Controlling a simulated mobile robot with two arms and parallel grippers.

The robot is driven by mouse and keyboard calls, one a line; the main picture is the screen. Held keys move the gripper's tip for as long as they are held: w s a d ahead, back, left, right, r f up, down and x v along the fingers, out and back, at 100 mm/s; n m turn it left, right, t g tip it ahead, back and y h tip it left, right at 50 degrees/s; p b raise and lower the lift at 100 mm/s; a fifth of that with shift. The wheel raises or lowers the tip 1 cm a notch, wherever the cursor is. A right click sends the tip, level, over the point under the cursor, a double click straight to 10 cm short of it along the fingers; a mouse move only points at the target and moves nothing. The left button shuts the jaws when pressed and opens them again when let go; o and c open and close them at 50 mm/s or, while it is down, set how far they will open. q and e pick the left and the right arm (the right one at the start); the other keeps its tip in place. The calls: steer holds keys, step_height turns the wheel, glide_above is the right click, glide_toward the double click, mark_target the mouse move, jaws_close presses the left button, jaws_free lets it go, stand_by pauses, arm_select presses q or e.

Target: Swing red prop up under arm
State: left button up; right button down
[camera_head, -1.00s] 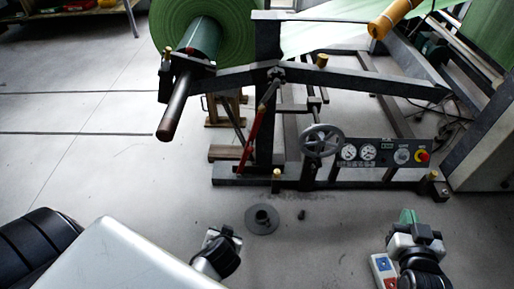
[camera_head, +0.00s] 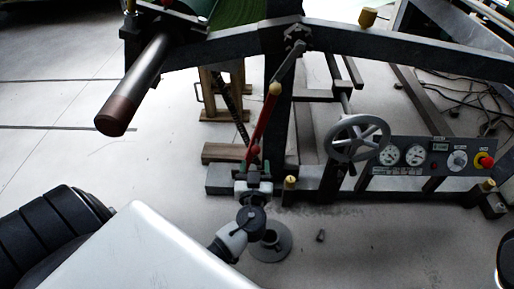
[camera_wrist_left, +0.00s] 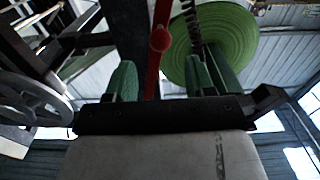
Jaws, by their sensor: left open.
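The red prop (camera_head: 264,118) is a slim red bar with a yellow upper end, standing steeply beside the dark upright of the stand. Its upper end is near a grey link below the long dark arm (camera_head: 400,41). My left gripper (camera_head: 253,168) is at the prop's lower end, pointing at it. In the left wrist view the red prop (camera_wrist_left: 160,40) with its round red knob shows between and beyond the green fingers of my open left gripper (camera_wrist_left: 160,72). I cannot tell whether the fingers touch it. My right gripper is out of view.
A handwheel (camera_head: 357,138) and a gauge panel (camera_head: 430,158) with a red button are right of the prop. A dark shaft end (camera_head: 125,110) sticks out at upper left. A green roll (camera_wrist_left: 215,40) shows in the left wrist view. A round grey floor piece (camera_head: 272,246) lies near my left wrist.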

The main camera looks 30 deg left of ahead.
mark_target(255, 153)
arm_select(q)
steer(key=b+x, duration=0.1)
steer(key=x, duration=0.6)
steer(key=shift+w+a, duration=0.25)
steer(key=shift+w, duration=0.05)
steer(key=shift+c, duration=0.4)
jaws_close()
steer(key=shift+a+f, duration=0.1)
